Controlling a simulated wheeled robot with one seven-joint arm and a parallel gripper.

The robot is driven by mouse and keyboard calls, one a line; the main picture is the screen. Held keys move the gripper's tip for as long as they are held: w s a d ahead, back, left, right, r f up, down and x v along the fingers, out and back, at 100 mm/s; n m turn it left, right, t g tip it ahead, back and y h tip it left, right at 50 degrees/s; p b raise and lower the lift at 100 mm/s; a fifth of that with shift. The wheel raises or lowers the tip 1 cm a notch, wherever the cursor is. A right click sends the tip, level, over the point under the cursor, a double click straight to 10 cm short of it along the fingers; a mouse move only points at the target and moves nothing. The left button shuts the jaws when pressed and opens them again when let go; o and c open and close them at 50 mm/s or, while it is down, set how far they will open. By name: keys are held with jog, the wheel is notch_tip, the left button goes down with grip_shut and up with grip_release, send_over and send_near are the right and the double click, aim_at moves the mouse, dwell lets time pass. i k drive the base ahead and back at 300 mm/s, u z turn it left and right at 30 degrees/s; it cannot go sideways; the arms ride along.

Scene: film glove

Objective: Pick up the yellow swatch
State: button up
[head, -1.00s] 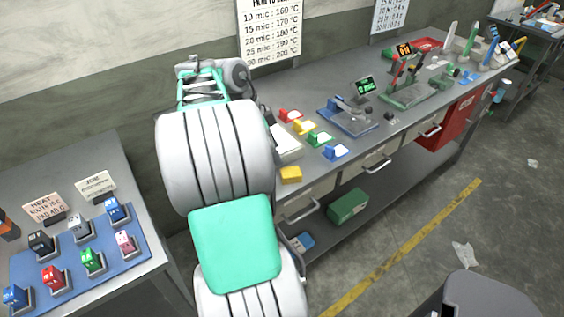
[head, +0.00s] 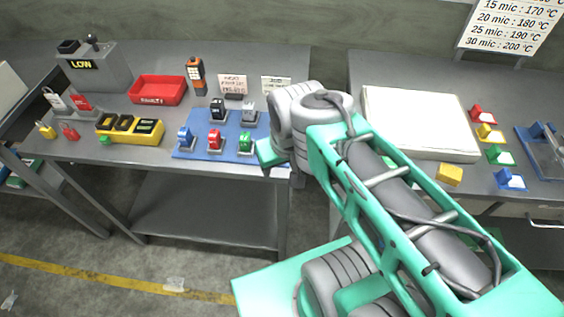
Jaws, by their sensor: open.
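A yellow block (head: 449,174) lies near the front edge of the right-hand bench. A second yellow piece (head: 490,133) sits in a row of coloured pieces farther back and to the right, between a red and a green one. I cannot tell for certain which of the two yellow things is the swatch. My arm, teal and grey, fills the lower right and middle of the head view. It reaches toward the gap between the benches, left of both yellow things. My gripper's fingers do not show.
A white slab (head: 420,124) lies behind the yellow block. Red (head: 479,115), green (head: 498,155) and blue (head: 509,179) pieces line the bench. The left bench carries a blue mat (head: 190,150) with several small devices, a red tray (head: 158,90) and padlocks. A gap separates the benches.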

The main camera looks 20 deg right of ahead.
aim_at(485, 134)
jog(key=u, duration=1.45)
jog(key=k, duration=1.15)
jog(key=z, duration=1.8)
